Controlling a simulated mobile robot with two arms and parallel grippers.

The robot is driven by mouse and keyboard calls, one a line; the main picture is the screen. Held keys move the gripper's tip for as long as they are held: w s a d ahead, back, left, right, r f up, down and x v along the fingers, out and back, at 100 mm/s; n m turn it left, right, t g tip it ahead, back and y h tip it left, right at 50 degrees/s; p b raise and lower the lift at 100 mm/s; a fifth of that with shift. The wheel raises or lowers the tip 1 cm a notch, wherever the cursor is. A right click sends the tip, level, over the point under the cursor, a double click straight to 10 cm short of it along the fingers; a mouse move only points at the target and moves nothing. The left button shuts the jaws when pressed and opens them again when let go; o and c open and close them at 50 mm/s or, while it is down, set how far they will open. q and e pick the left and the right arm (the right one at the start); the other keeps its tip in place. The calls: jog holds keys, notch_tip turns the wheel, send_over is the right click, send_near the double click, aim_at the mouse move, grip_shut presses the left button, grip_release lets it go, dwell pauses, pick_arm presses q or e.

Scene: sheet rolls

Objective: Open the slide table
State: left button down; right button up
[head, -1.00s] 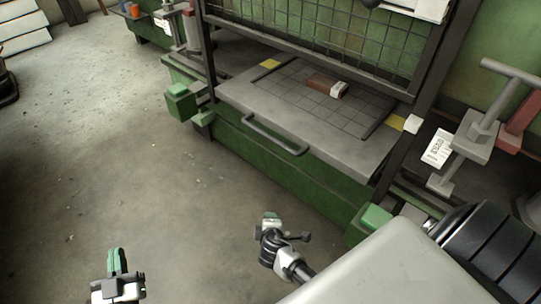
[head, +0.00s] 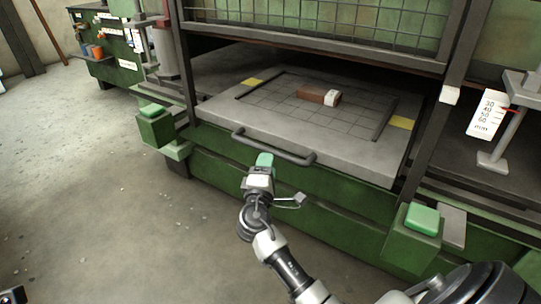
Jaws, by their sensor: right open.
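The slide table (head: 222,106) is a grey plate with a grid top in the green press. Its front edge sticks out a little. A dark bar handle (head: 285,155) runs along that front edge. My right gripper (head: 264,160) is open, with its green-tipped fingers just in front of the handle near its middle. It looks empty, and I cannot tell whether it touches the handle. Only a dark piece of my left gripper (head: 12,296) shows at the bottom left corner, and its jaws are cut off.
A brown block with a white end (head: 318,96) lies on the slide table. Green boxes (head: 156,127) and (head: 414,232) stand out from the press on either side. A wire mesh guard (head: 320,28) hangs above. The concrete floor at left is clear.

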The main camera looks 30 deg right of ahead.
aim_at(271, 151)
jog(key=b+x, duration=0.1)
jog(key=x, duration=0.4)
jog(key=shift+w+d, duration=0.25)
jog(key=shift+w, duration=0.05)
grip_shut()
